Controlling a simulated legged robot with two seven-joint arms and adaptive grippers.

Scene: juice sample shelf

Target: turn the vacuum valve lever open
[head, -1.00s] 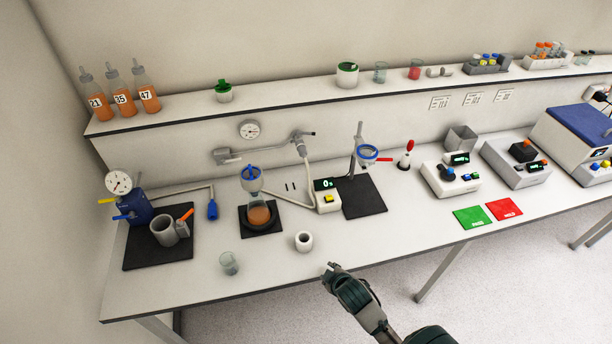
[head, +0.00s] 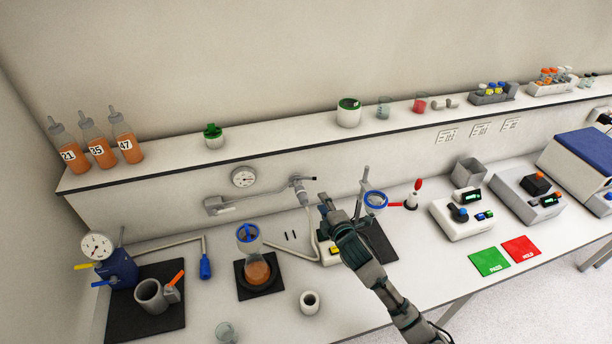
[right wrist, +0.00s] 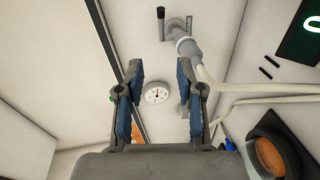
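The vacuum valve (head: 299,188) is a grey fitting on the wall below the shelf, with a hose hanging from it. Its lever (head: 311,178) sticks out to the right in the head view. In the right wrist view the valve (right wrist: 180,38) is at the top, and the lever's dark handle (right wrist: 161,22) is beside it. My right gripper (head: 325,206) is just below and right of the valve, apart from the lever. In the right wrist view its two blue-padded fingers (right wrist: 160,75) are spread with nothing between them. My left gripper is not in view.
A round gauge (head: 244,177) is on the wall left of the valve. A shelf edge (head: 400,125) runs above. A blue pump (head: 119,267) stands at left.

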